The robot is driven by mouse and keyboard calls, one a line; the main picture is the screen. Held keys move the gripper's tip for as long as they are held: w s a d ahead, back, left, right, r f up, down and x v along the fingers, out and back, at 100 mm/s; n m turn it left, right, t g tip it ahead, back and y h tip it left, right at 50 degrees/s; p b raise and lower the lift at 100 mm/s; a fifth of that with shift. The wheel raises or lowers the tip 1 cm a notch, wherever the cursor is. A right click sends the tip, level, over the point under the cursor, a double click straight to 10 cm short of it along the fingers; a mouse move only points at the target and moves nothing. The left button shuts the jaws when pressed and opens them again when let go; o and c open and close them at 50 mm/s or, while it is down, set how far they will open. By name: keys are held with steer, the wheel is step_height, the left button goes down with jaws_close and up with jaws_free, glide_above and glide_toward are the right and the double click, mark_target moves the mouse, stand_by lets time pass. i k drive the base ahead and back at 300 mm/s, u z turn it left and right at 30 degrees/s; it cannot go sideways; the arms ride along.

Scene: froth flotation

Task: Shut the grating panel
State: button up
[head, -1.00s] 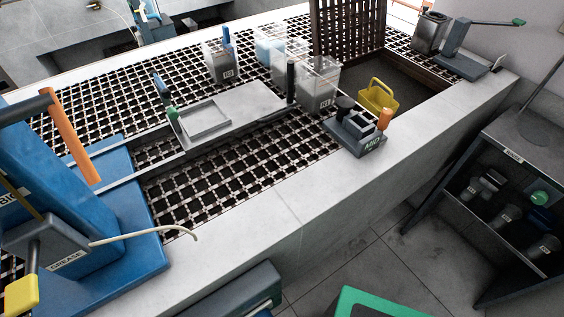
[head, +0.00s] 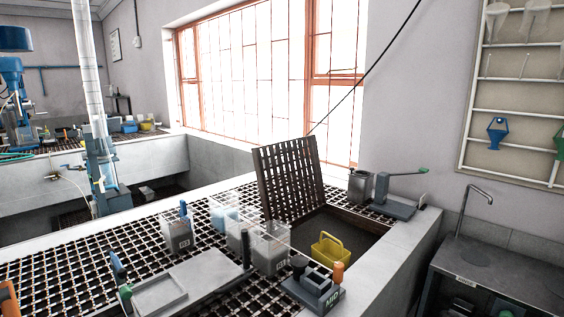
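The grating panel (head: 288,178) is a dark brown slatted lid. It stands raised, leaning slightly back, at the far left side of a rectangular opening in the bench-top grating. The opening is a dark recess (head: 362,226) with a yellow basket-like object (head: 330,250) in it, its handle upright. The panel's lower edge is at the opening's rim; its hinge is too small to make out. My gripper is not in view.
Clear containers (head: 270,247) stand on the grating (head: 60,262) left of the opening. A grey device with an orange knob (head: 313,287) sits at its near edge. A metal cup (head: 360,186) and a grey stand with a green-tipped arm (head: 394,200) are behind. A sink unit (head: 500,270) is right.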

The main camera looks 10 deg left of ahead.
mark_target(311, 146)
steer(key=z, duration=0.05)
steer(key=k, duration=0.35)
steer(key=z, duration=0.7)
steer(key=i, duration=1.65)
steer(key=u, duration=3.05)
steer(key=k, duration=0.35)
